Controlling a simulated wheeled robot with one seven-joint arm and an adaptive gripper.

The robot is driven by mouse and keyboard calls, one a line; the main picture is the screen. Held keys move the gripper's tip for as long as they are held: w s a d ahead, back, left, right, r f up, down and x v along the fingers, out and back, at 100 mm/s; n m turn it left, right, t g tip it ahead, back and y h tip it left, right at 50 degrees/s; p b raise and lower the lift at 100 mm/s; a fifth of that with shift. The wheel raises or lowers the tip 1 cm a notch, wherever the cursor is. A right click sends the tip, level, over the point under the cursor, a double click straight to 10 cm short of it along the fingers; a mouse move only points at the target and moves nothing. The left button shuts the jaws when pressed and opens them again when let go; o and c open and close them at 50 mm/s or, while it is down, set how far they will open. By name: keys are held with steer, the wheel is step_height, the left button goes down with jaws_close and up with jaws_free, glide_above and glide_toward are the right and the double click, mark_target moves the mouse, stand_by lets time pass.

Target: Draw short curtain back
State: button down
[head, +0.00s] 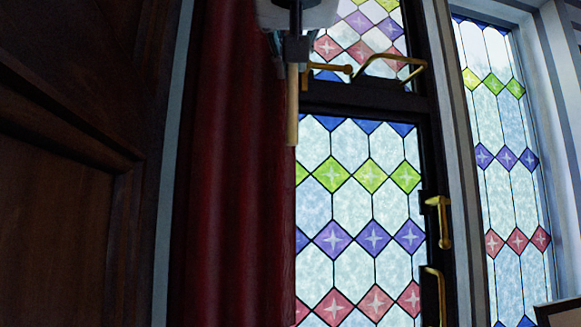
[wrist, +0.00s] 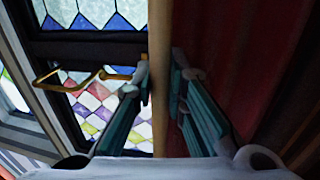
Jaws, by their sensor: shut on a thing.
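A dark red curtain (head: 232,180) hangs in vertical folds at the left of the stained-glass window in the head view. It also fills the right side of the wrist view (wrist: 228,60). A thin tan rod (head: 292,110) hangs upright by the curtain's right edge. In the wrist view the rod (wrist: 159,70) stands between my two teal fingers. My gripper (head: 297,48) is at the top of the head view, shut on the rod; it also shows in the wrist view (wrist: 162,78). The curtain's top and bottom are out of view.
A stained-glass window (head: 365,215) in a dark frame has brass handles (head: 440,218) and a brass stay (head: 390,60) near my gripper. A second window (head: 505,170) is at the right. Dark wood panelling (head: 70,200) fills the left.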

steer(key=shift+s+a+r, duration=0.1)
steer(key=shift+s+a, duration=0.15)
steer(key=shift+a, duration=0.25)
steer(key=shift+s+a+r, duration=0.1)
steer(key=shift+s+a, duration=0.15)
steer(key=shift+a, duration=0.25)
steer(key=c, duration=1.6)
jaws_free()
steer(key=shift+w+f, duration=0.2)
steer(key=shift+w, duration=0.15)
steer(key=s, duration=0.7)
steer(key=s+d, duration=0.1)
steer(key=s, duration=0.3)
steer(key=shift+s+d+r, duration=0.1)
steer(key=shift+s, duration=0.05)
